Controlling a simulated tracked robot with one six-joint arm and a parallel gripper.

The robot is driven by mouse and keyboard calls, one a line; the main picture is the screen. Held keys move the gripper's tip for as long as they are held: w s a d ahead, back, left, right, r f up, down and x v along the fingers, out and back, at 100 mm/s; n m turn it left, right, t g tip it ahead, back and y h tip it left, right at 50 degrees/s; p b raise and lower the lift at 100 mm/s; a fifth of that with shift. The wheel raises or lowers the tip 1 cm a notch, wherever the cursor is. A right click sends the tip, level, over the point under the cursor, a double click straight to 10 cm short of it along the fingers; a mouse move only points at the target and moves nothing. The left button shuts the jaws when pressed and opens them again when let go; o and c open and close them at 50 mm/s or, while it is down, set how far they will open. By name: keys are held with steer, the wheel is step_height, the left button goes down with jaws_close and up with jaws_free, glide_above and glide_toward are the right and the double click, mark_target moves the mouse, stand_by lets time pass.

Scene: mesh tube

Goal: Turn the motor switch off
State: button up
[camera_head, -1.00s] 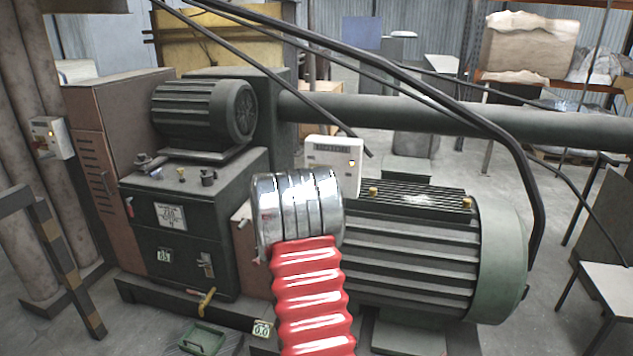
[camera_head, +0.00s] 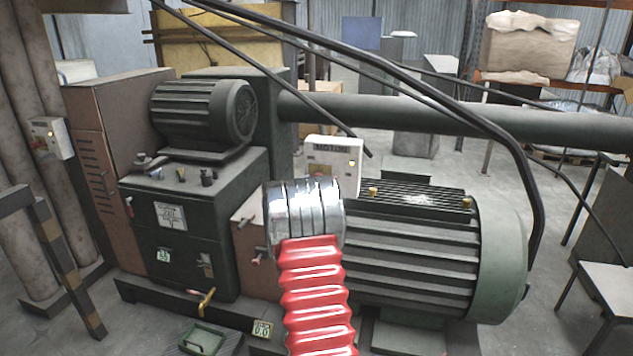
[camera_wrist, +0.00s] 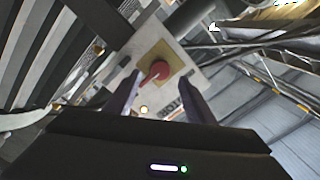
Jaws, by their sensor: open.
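The motor switch (camera_head: 340,155) is a pale box labelled MOTOR, standing between the machine cabinet and the large motor. In the head view my silver and red arm hides part of the area below it. In the wrist view the box shows a red knob (camera_wrist: 156,73) on a yellow plate (camera_wrist: 165,55), with a small lit lamp (camera_wrist: 144,109) beside it. My gripper (camera_wrist: 160,92) is open, its two dark fingers pointing at the box on either side of the knob in the picture. I cannot tell how far the fingertips are from it. The head view does not show the fingers.
The large ribbed motor (camera_head: 420,245) stands right of the arm, and the dark cabinet (camera_head: 190,225) left. Black cables (camera_head: 420,95) arch overhead from top left to right. Another small control box (camera_head: 50,138) is fixed by the pipes at far left.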

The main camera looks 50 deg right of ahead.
steer(key=shift+x, duration=3.8)
steer(key=shift+c, duration=0.3)
